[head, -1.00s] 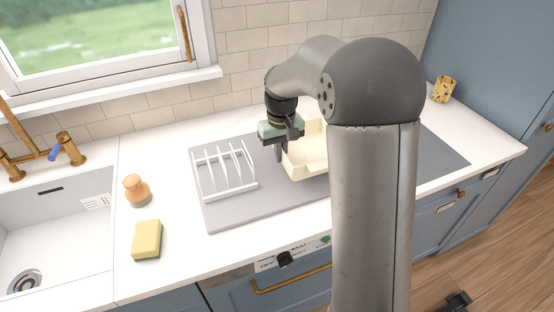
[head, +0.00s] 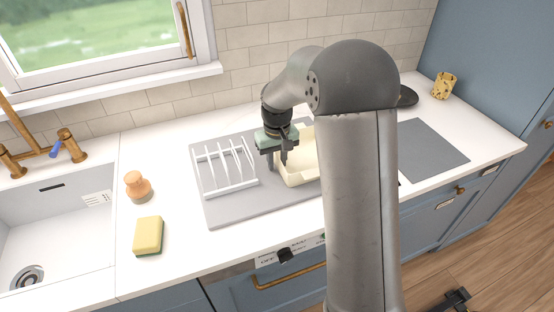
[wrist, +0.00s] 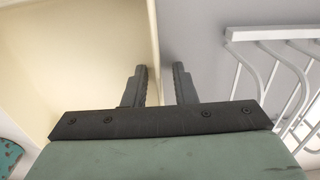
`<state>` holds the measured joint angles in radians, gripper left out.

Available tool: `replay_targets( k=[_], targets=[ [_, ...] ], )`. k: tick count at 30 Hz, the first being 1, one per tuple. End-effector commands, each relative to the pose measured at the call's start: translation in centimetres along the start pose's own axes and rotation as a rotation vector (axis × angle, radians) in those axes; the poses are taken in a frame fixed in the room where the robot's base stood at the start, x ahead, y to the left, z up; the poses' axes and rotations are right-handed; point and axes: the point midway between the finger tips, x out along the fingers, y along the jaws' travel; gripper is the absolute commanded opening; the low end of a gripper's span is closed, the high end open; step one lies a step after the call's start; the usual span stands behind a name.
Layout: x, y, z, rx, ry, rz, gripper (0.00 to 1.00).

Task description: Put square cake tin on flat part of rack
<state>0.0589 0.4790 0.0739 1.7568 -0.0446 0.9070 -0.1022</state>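The square cake tin (head: 285,173) is cream and open-topped, right of the white wire rack in the head view; my column hides its right part. My gripper (head: 278,163) is at its left wall.
The rack's wires also show at the right of the wrist view (wrist: 270,60). A yellow sponge (head: 148,234), an orange-brown pot (head: 137,186) and the sink (head: 55,225) lie left. A dark grey panel (head: 430,147), a dark round thing (head: 407,96) and a yellow patterned cup (head: 445,86) are right.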

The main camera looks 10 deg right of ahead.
Motion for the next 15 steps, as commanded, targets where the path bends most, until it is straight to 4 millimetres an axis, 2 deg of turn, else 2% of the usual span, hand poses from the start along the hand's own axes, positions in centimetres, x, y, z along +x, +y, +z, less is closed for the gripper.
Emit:
replay_targets(
  k=[10, 15],
  targets=[
    [-0.8, 0.0, 0.0, 0.0, 0.001, 0.0, 0.24],
    [-3.6, 0.0, -0.1, 0.0, 0.005, 0.001, 0.24]
  ],
)
